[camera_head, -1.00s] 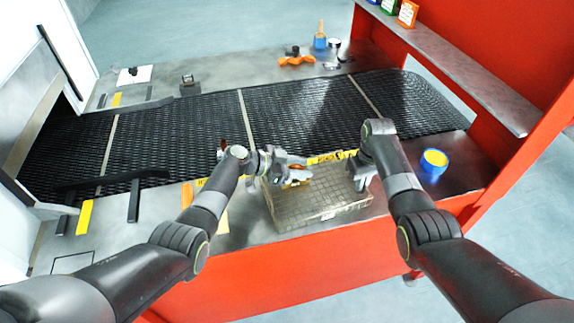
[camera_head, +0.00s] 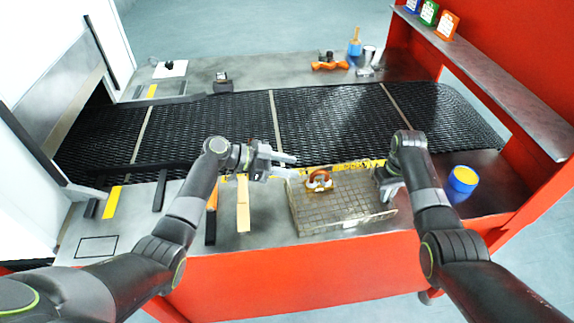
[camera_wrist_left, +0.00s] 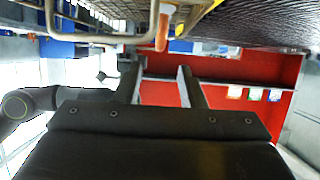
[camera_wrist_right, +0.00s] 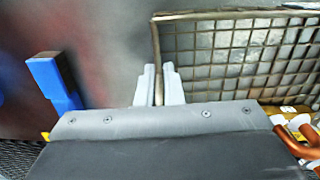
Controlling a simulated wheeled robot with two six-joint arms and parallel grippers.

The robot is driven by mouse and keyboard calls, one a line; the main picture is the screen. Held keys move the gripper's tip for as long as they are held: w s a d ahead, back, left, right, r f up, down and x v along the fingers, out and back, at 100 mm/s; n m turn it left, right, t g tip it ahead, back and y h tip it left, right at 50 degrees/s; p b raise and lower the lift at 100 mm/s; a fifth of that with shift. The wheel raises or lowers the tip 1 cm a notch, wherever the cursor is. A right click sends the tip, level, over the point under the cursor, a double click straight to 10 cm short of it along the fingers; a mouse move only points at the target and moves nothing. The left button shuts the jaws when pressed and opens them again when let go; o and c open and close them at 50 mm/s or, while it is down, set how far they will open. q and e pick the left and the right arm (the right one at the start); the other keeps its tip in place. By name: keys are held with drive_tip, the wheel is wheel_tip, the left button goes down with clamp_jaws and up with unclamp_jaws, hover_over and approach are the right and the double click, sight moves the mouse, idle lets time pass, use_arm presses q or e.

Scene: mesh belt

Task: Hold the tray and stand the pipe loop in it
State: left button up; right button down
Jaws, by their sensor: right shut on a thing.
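The wire mesh tray (camera_head: 345,212) sits on the steel bench in front of the belt. The orange-copper pipe loop (camera_head: 318,180) is inside it near the back left, seemingly upright. Its pipe also shows in the right wrist view (camera_wrist_right: 300,140) and at the top of the left wrist view (camera_wrist_left: 163,25). My left gripper (camera_head: 292,167) is open and empty, just left of the loop by the tray's left back corner; its fingers stand apart in the left wrist view (camera_wrist_left: 160,72). My right gripper (camera_head: 388,188) is shut on the tray's right rim, a wire between its fingers (camera_wrist_right: 158,80).
A blue and yellow container (camera_head: 463,180) stands right of the tray. The black mesh belt (camera_head: 230,115) runs behind. A pale strip (camera_head: 243,205) lies on the bench left of the tray. An orange part (camera_head: 330,66) and a blue pot (camera_head: 354,48) stand across the belt.

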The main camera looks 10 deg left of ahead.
drive_tip(key=c, duration=1.5)
unclamp_jaws()
drive_tip(key=shift+r, duration=0.1)
